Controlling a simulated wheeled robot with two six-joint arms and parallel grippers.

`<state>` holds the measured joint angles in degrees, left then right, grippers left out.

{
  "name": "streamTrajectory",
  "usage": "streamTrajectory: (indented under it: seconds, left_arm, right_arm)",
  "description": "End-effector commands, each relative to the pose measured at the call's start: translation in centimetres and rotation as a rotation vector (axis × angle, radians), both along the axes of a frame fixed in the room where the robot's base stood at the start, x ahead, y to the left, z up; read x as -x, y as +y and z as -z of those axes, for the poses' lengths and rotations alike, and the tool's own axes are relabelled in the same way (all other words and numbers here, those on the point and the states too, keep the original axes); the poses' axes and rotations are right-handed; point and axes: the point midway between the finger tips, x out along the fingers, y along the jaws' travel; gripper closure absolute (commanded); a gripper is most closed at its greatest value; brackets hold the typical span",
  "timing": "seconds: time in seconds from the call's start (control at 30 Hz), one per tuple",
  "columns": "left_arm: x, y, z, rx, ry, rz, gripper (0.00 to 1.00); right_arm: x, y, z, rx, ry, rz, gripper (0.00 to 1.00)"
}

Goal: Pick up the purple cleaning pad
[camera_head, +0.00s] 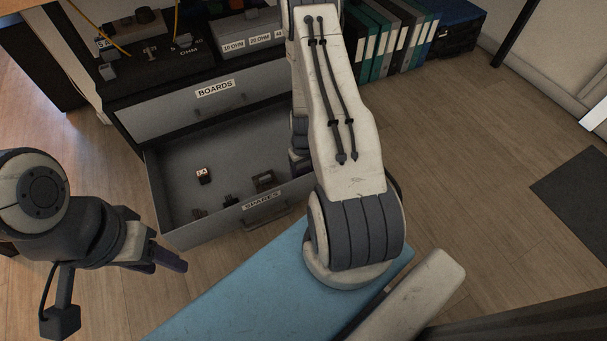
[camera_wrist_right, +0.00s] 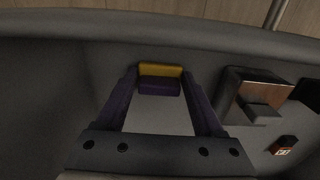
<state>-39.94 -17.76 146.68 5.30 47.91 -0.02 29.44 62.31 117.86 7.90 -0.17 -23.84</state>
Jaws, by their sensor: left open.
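The purple cleaning pad (camera_wrist_right: 160,87), with a yellow strip along its far side, lies in the grey drawer in the right wrist view. My right gripper (camera_wrist_right: 161,76) is open, its two dark purple fingers pointing toward the pad, one on each side of it in the picture. I cannot tell whether they touch it. In the head view my right arm hides the pad and the right hand. My left gripper (camera_head: 161,258) is open and empty, left of the drawer's front.
The open drawer labelled SPARES (camera_head: 226,167) holds a small dark block (camera_head: 203,176) and a dark boxy part (camera_head: 264,180). The drawer wall (camera_wrist_right: 150,29) stands close beyond the pad. The BOARDS drawer (camera_head: 205,105) above is shut. A blue surface (camera_head: 240,290) lies in front.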

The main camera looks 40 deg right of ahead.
Motion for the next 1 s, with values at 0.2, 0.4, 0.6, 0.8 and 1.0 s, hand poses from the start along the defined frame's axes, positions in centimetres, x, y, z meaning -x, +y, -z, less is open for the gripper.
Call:
streamTrajectory:
  seconds: [0.2,0.4,0.6,0.8,1.0]
  left_arm:
    - [0.0,0.0,0.0,0.000,0.000,0.000,0.50]
    - [0.0,0.0,-0.2,0.000,0.000,0.000,0.50]
    - [0.0,0.0,-1.6,0.000,0.000,0.000,0.50]
    - [0.0,0.0,-4.6,0.000,0.000,0.000,0.50]
    - [0.0,0.0,-8.0,0.000,0.000,0.000,0.50]
  right_arm:
    - [0.0,0.0,0.0,0.000,0.000,0.000,0.84]
    - [0.0,0.0,-0.1,0.000,0.000,0.000,0.84]
    - [0.0,0.0,-1.6,0.000,0.000,0.000,0.84]
    - [0.0,0.0,-4.5,0.000,0.000,0.000,0.84]
    - [0.0,0.0,-8.0,0.000,0.000,0.000,0.84]
